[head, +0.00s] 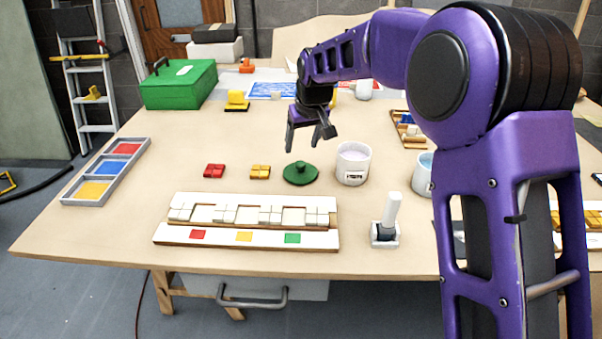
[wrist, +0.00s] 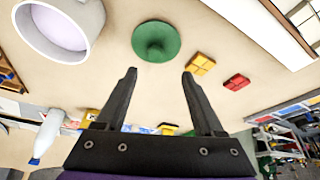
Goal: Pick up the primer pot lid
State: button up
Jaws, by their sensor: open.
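The primer pot lid is a round green disc with a knob on top (head: 300,173). It lies on the table, left of a white pot labelled on its front (head: 353,164). The lid also shows in the wrist view (wrist: 156,41), beyond the fingertips and between their lines. The white pot is open at the top and holds something pale; it also shows at the upper left of the wrist view (wrist: 88,45). My gripper (head: 308,148) is open and empty, above the table and a little behind the lid in the head view. In the wrist view its two fingers (wrist: 160,72) are apart.
Red tiles (head: 214,171) and yellow tiles (head: 260,172) lie left of the lid. A white panel rack (head: 250,238) is in front. A brush in a holder (head: 385,235) stands front right. A green box (head: 180,85) and colour tray (head: 105,172) are at left.

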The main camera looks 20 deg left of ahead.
aim_at(300, 163)
jog(key=x, duration=0.3)
jog(key=shift+f, duration=0.1)
jog(key=shift+w+d+x, duration=0.15)
jog(key=shift+x, duration=1.2)
jog(key=shift+w+d+x, duration=0.15)
jog(key=shift+d+x, duration=0.05)
jog(key=shift+x, duration=1.1)
grip_shut()
